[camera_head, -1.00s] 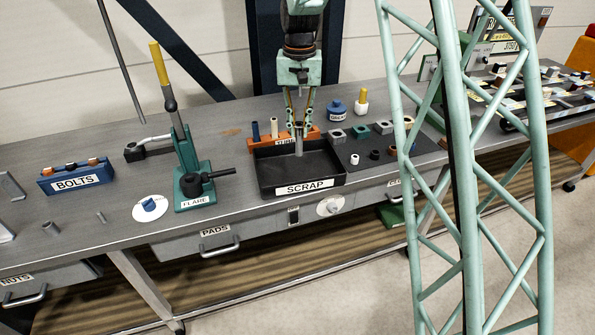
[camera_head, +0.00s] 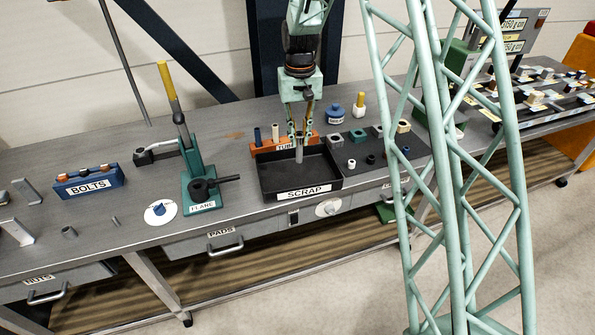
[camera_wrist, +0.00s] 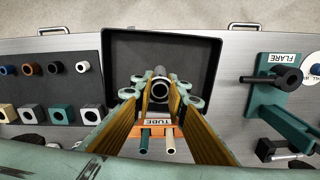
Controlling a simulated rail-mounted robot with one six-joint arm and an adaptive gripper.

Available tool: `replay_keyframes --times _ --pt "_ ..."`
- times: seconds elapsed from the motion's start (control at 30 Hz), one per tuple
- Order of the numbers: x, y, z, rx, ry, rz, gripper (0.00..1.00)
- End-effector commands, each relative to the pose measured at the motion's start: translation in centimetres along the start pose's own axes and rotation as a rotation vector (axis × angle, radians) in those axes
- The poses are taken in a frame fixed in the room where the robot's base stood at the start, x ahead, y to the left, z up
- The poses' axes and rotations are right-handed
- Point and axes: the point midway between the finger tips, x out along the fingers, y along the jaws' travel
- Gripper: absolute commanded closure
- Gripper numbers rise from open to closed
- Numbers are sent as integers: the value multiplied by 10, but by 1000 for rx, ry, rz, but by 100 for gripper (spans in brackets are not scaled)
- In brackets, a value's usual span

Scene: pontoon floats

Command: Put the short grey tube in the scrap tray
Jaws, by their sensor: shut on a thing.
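The short grey tube (camera_head: 299,154) hangs upright between the fingertips of my gripper (camera_head: 299,138). My gripper is shut on it. The wrist view shows the tube's open round end (camera_wrist: 158,87) between the green fingertips (camera_wrist: 160,91). The scrap tray (camera_head: 269,190) is a black, shallow, open box with a SCRAP label on its front. The tube is over the tray, toward its back right part. I cannot tell how far its lower end is from the tray floor. The tray (camera_wrist: 124,50) looks empty in the wrist view.
An orange TUBE rack (camera_head: 268,149) with a dark and a pale tube stands right behind the tray. A green flare tool (camera_head: 200,185) is left of it. A dark mat (camera_head: 400,150) with several blocks and rings lies to the right. A blue BOLTS rack (camera_head: 90,182) is farther left.

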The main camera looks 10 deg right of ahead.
Motion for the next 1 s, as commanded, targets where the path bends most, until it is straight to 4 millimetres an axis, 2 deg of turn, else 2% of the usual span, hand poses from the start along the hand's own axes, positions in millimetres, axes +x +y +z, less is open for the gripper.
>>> replay_keyframes --times 0.8,1.0 --pt "-1 0 3 -55 -1 0 95" --pt "8 0 4 -55 -2 0 95"
